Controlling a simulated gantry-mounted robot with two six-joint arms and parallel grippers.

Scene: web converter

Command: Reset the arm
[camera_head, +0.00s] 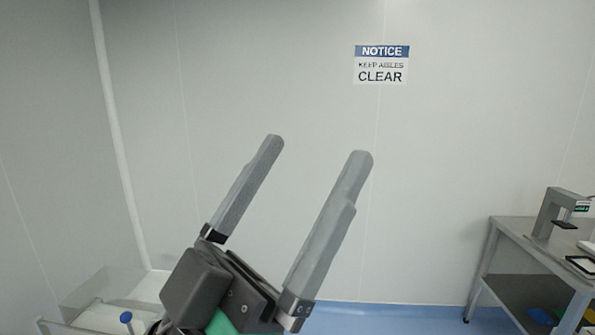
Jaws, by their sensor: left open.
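My left gripper (318,152) is raised in the middle of the head view. Its two long grey fingers point up and slightly right, with a wide gap between them. It is open and nothing is between the fingers. The dark gripper body (213,285) is at the bottom, left of centre. My right gripper does not show.
A grey table (510,233) with a lower shelf stands at the right edge, with a grey device (555,212) on top. A notice sign (381,65) hangs on the pale back wall. A clear-sided unit with a blue knob (126,317) is at the lower left. Blue floor shows between.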

